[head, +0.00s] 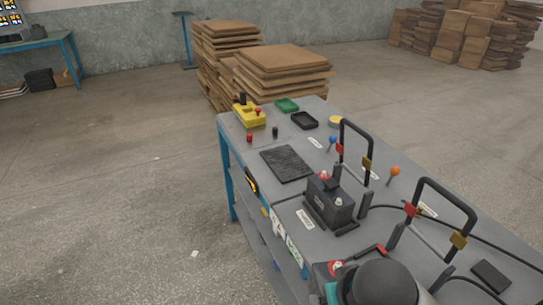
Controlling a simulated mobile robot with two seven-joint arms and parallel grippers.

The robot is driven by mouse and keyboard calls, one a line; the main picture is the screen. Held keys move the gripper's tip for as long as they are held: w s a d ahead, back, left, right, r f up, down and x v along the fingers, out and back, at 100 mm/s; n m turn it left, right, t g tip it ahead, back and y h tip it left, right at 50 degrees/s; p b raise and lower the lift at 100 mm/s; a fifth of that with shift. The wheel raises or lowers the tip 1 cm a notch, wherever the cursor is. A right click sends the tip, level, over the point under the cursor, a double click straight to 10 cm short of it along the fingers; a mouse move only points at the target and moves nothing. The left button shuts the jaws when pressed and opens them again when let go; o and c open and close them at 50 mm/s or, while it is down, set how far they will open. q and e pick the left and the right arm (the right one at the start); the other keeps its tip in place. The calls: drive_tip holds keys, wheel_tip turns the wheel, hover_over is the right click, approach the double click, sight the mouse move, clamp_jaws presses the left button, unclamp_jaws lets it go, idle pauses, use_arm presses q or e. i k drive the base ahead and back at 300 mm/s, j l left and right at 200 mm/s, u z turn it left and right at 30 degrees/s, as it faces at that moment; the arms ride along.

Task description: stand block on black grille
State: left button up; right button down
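A black ribbed grille (287,164) lies flat on the left part of the grey workbench (375,226), with nothing standing on it. Which thing is the block is not clear. A dark flat rectangular piece (491,276) lies at the lower right of the bench. A dark box with red and pale buttons (330,204) stands nearer the middle. Neither of my grippers shows in the head view.
Small red (249,138) and black (275,132) cylinders stand beyond the grille. Green (287,105) and black (305,120) trays are at the far end. Black upright handles (445,188), cables and levers crowd the right side. A dark rounded shape hides part of the near bench.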

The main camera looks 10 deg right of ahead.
sight(286, 161)
drive_tip(key=i+j+u, duration=0.1)
drive_tip(key=i+u, duration=0.25)
drive_tip(key=i, duration=0.45)
drive_tip(key=i+z, duration=0.3)
drive_tip(key=i+j+z, duration=0.3)
drive_tip(key=i, duration=0.15)
drive_tip(key=i+j+z, duration=0.1)
drive_tip(key=z, duration=0.25)
drive_tip(key=i+j+z, duration=0.15)
drive_tip(key=i+z, duration=0.15)
drive_tip(key=i+j+z, duration=0.15)
drive_tip(key=z, duration=0.2)
